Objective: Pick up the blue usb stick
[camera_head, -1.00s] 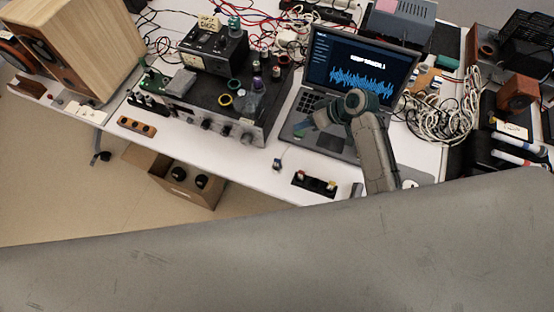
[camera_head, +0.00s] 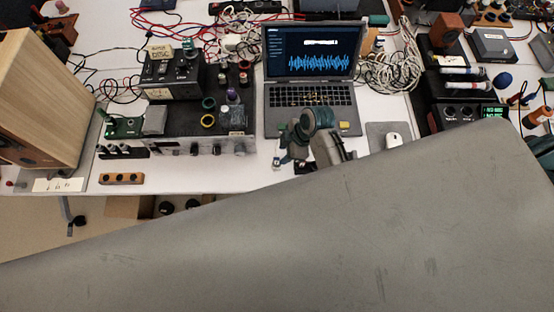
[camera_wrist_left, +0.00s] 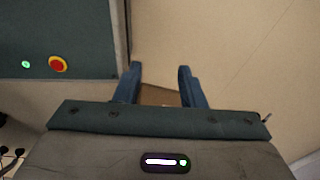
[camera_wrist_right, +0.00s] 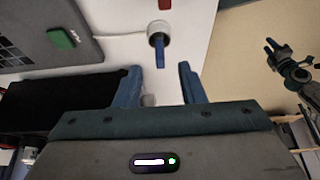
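The blue usb stick (camera_wrist_right: 160,54) shows in the right wrist view as a narrow blue piece at a small white round thing (camera_wrist_right: 158,29). It lies just beyond my right fingertips, roughly in line with the gap between them. My right gripper (camera_wrist_right: 158,76) is open, with nothing visibly held. In the head view my right gripper (camera_head: 285,158) is near the front edge of the white table, in front of the laptop (camera_head: 308,96); the stick is too small and partly covered to make out there. My left gripper (camera_wrist_left: 160,75) is open and empty over the floor, outside the head view.
An amplifier (camera_head: 200,125) stands left of my right gripper. A wooden speaker (camera_head: 40,90) is farther left. A mouse (camera_head: 393,140) lies on a pad to the right. A large grey surface fills the head view's lower part. Cables crowd the table's back.

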